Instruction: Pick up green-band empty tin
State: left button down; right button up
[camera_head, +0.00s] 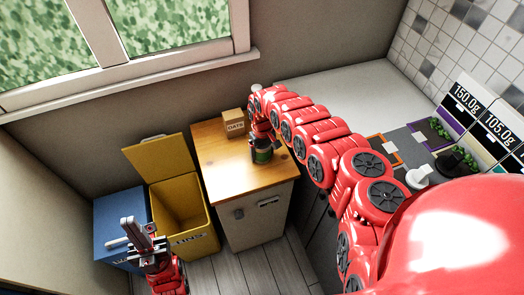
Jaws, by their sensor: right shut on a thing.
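The green-band tin (262,156) stands upright on the wooden top of the island (222,172), near its right edge. My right gripper (262,143) reaches down over the tin from above and is shut on it. The gripper covers the tin's upper part, so whether it is empty cannot be seen. The tin's base looks at or very near the wood. My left gripper (137,226) is at the lower left, in front of the bins and away from the tin. Its grey fingers are apart with nothing between them.
A cardboard oats box (233,123) stands behind the tin on the island. A yellow bin (183,203) with its lid raised and a blue bin (112,216) stand to the left. A pale counter (345,93) with trays and weight displays (466,102) lies right. The island's front left is clear.

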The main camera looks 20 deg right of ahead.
jog(key=shift+r+p, duration=0.55)
jog(key=shift+r, duration=0.15)
notch_tip(320, 180, up, 3)
jog(key=p, duration=0.3)
jog(key=shift+r, duration=0.15)
jog(key=s+p, duration=0.1)
jog(key=s+a+p, duration=0.1)
jog(key=p, duration=0.1)
jog(key=s+p, duration=0.1)
jog(key=shift+s+a+r+p, duration=0.1)
jog(key=shift+a+r+p, duration=0.1)
jog(key=shift+r+p, duration=0.15)
jog(key=s+a+p, duration=0.1)
jog(key=s, duration=0.1)
jog(key=s+a+p, duration=0.1)
jog(key=s+p, duration=0.1)
jog(key=s+a+p, duration=0.1)
jog(key=s+p, duration=0.1)
jog(key=s, duration=0.1)
jog(key=shift+a, duration=0.15)
jog(key=shift+s+a+f, duration=0.1)
jog(key=shift+s+a, duration=0.25)
jog(key=shift+s, duration=0.35)
jog(key=shift+s+a+f, duration=0.1)
jog(key=shift+s+a, duration=0.3)
jog(key=shift+s, duration=0.3)
jog(key=shift+s+a, duration=0.35)
jog(key=shift+s, duration=0.35)
